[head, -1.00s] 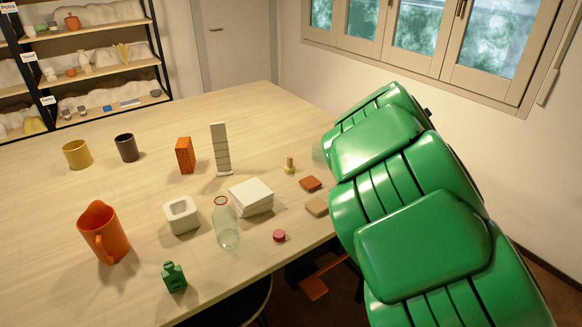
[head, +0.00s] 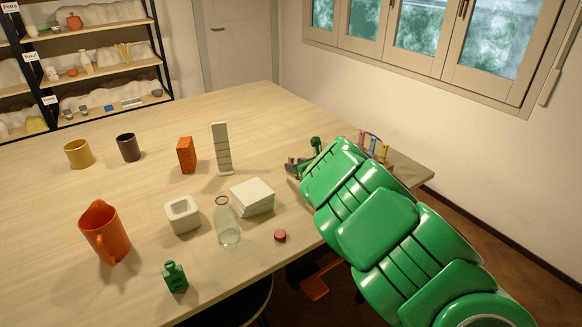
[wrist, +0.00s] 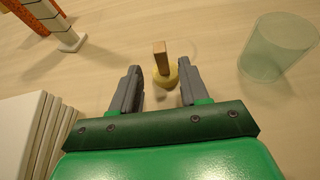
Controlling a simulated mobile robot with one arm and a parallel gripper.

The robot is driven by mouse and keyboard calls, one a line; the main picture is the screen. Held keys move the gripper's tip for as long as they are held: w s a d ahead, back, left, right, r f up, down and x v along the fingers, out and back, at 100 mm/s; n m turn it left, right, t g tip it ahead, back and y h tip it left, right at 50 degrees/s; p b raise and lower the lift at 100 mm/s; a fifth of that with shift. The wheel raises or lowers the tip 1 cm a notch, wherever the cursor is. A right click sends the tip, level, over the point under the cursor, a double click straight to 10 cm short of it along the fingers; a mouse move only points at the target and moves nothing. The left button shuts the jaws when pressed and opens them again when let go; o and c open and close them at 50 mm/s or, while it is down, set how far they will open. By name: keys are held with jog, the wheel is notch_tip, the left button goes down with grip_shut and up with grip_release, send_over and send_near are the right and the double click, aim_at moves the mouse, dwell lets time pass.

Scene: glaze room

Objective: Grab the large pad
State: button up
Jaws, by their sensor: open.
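My gripper (wrist: 159,82) is open and low over the table, with its two grey fingers apart. Just ahead of and between the fingertips stands a small yellow round pad (wrist: 163,78) with an upright wooden handle (wrist: 160,56). I cannot tell whether a finger touches it. In the head view my gripper (head: 296,166) is at the table's right part, and my arm hides much of that area. No other pad is clearly visible now, and I cannot confirm that this yellow one is the large pad.
A stack of white tiles (head: 252,196) is left of my gripper, also in the wrist view (wrist: 32,132). A greenish clear tumbler (wrist: 277,47) stands to the right. A ridged grey upright block (head: 221,148) and an orange brick (head: 186,155) stand farther left. A glass bottle (head: 227,222) is nearer.

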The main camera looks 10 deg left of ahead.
jog(key=shift+w+a+f, duration=0.2)
jog(key=shift+w+a, duration=0.05)
jog(key=shift+w, duration=0.1)
jog(key=shift+w+a, duration=0.1)
jog(key=shift+x, duration=2.4)
jog(key=shift+w, duration=0.1)
jog(key=shift+c, duration=0.3)
grip_shut()
